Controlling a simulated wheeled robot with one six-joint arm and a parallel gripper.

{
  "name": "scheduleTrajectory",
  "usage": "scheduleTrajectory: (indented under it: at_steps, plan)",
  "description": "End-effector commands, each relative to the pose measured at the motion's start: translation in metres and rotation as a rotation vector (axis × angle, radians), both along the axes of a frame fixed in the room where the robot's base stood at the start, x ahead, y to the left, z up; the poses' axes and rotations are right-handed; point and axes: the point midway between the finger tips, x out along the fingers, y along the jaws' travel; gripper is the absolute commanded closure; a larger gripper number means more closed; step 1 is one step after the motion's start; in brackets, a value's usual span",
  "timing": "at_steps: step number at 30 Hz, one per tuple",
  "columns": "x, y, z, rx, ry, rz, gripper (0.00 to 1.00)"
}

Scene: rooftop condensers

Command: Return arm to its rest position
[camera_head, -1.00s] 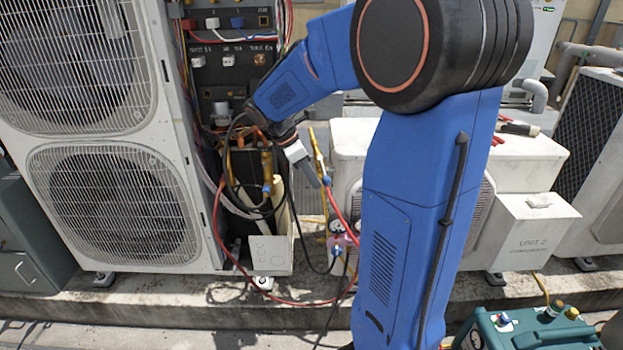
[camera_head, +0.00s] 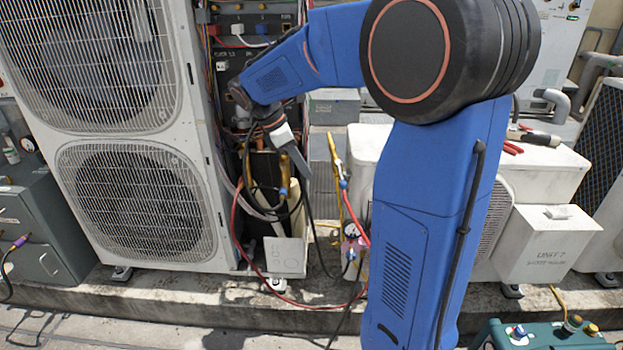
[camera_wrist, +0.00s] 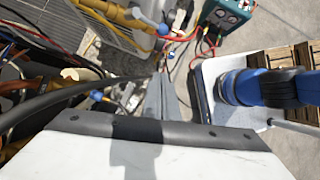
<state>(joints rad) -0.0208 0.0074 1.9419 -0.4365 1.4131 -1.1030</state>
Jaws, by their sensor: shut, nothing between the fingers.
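My blue arm stands right of centre in the head view, bent over toward the open side of the large condenser (camera_head: 140,200). My gripper (camera_head: 300,165) hangs beside the condenser's open service bay, pointing down and to the right. In the wrist view its grey fingers (camera_wrist: 162,98) lie together with nothing visible between them. A black cable runs close to the gripper in both views. I cannot tell whether it touches the gripper.
Red and yellow hoses and a gauge (camera_head: 353,240) hang just right of the bay. The Unit 2 box (camera_head: 548,245) and pliers (camera_head: 535,136) are at right. A green machine (camera_head: 545,335) stands at front right. A grey cabinet (camera_head: 45,225) is at far left.

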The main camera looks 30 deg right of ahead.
Motion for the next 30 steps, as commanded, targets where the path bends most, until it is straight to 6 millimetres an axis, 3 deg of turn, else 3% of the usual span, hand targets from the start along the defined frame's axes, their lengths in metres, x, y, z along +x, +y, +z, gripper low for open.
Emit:
scheduleTrajectory:
  at_steps: [10,14,30]
  plan:
    - [0.002,0.006,0.011,0.001,-0.001,-0.001,1.0]
    - [-0.006,0.008,0.013,0.008,-0.023,-0.023,1.0]
    - [-0.121,0.043,0.009,0.166,-0.402,-0.443,1.0]
